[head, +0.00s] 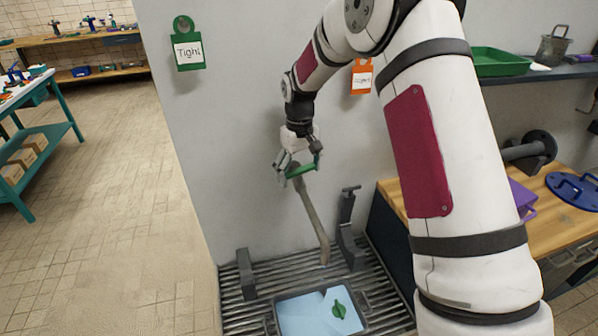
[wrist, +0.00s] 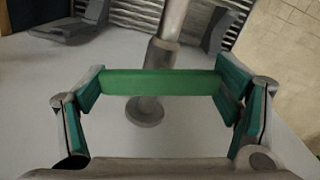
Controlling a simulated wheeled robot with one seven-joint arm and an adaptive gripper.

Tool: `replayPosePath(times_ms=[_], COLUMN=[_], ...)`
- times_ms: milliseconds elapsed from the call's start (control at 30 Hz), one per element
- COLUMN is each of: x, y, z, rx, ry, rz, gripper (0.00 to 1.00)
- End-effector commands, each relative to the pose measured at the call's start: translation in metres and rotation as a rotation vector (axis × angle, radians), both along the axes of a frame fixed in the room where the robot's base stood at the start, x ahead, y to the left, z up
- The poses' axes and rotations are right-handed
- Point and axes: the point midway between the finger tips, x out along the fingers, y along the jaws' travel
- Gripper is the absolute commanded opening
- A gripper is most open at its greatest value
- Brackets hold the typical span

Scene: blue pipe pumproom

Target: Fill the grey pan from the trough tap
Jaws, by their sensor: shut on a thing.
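The trough tap (head: 312,215) is a long grey spout that runs from the wall down over the slatted trough (head: 240,312). Its green handle (head: 301,170) is a bar at the top; it also crosses the wrist view (wrist: 160,83). My gripper (head: 298,168) is shut on this bar, with a finger at each end in the wrist view (wrist: 162,100). The grey pan (head: 310,291) sits on the slats below the spout's end. A flat light-blue surface shows inside it, with a green shape at the right. I see no stream between spout and pan.
Grey uprights stand on the trough at left (head: 246,272) and right (head: 347,228) of the spout. A wooden bench (head: 555,215) with a purple object (head: 522,198) and a blue wheel (head: 575,190) is at right. The floor at left is clear.

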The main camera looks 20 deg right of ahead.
Motion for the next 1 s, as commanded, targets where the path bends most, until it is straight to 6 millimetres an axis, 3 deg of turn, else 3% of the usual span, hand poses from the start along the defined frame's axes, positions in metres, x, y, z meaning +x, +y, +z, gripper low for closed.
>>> replayPosePath(times_ms=[100,133,200,667,1000], x=[0.000,0.000,0.000,0.000,0.001], y=[0.000,0.000,0.000,0.000,0.000], z=[0.000,0.000,0.000,0.006,0.068], rx=[0.000,0.000,0.000,-0.001,0.000], ry=[0.001,0.001,0.001,-0.001,-0.004], rz=[-0.001,-0.001,-0.001,-0.002,-0.001], gripper=[0.55,0.87,1.00,1.00,1.00])
